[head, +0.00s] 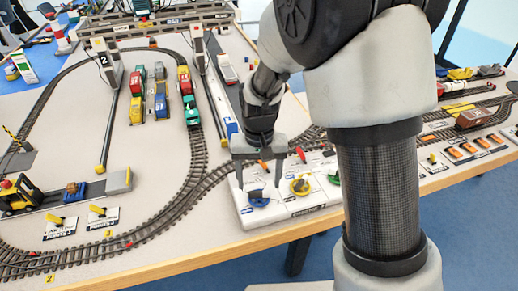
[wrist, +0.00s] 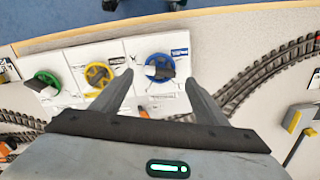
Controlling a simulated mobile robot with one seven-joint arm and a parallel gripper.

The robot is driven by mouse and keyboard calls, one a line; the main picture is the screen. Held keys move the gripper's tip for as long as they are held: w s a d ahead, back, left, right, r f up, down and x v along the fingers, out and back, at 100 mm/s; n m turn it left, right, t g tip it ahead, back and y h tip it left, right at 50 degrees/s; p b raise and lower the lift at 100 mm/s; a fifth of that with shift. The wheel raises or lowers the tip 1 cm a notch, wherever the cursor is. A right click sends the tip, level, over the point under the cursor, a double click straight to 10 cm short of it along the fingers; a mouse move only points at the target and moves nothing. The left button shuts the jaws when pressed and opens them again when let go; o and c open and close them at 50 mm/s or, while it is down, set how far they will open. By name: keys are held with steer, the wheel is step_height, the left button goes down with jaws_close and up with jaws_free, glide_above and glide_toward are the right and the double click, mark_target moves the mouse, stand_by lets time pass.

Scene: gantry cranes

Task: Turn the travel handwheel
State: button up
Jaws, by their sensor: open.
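A white control panel (head: 290,207) carries three handwheels in a row: blue (head: 258,199), yellow (head: 300,187) and green (head: 334,178). The wrist view also shows the blue wheel (wrist: 158,66), the yellow wheel (wrist: 98,75) and the green wheel (wrist: 42,84). Their labels are too small to read, so I cannot tell which is the travel handwheel. My gripper (head: 259,184) is open and points down over the blue wheel. In the wrist view the fingertips (wrist: 158,79) lie on either side of the blue wheel. I cannot tell whether they touch it.
Small levers, including an orange one (head: 262,166), stand on the panel behind the wheels. Model railway track (head: 190,200) curves left of the panel. Toy trains (head: 188,95) and gantry structures stand farther back. The table's front edge runs close below the panel.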

mark_target(259, 192)
step_height(259, 192, up, 13)
steer(key=p, duration=0.2)
